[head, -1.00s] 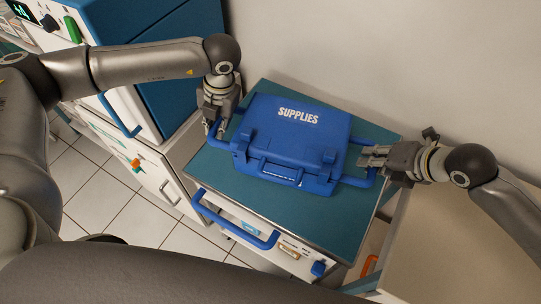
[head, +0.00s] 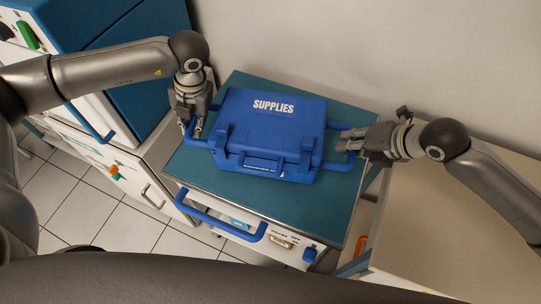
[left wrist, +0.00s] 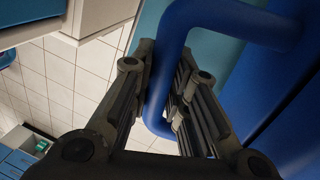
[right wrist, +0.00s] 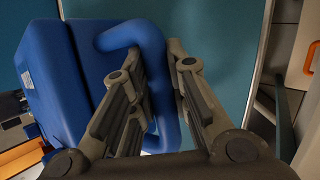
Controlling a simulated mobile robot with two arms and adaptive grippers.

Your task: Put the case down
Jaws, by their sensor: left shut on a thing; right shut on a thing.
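The blue case (head: 268,128) is marked SUPPLIES and has a loop handle on each side. In the head view it is level over the teal top (head: 335,210) of a cart. I cannot tell whether it touches that top. My left gripper (head: 191,132) is shut on the case's left side handle, whose blue bar passes between the fingers in the left wrist view (left wrist: 165,75). My right gripper (head: 345,142) is shut on the right side handle, which shows between the fingers in the right wrist view (right wrist: 165,85). The case's underside is hidden.
The cart has a blue front rail (head: 222,220) and a drawer front below it. A white and blue cabinet (head: 120,90) stands at the left. A beige surface (head: 440,235) lies at the right. A wall is behind the cart. Teal top is bare in front of the case.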

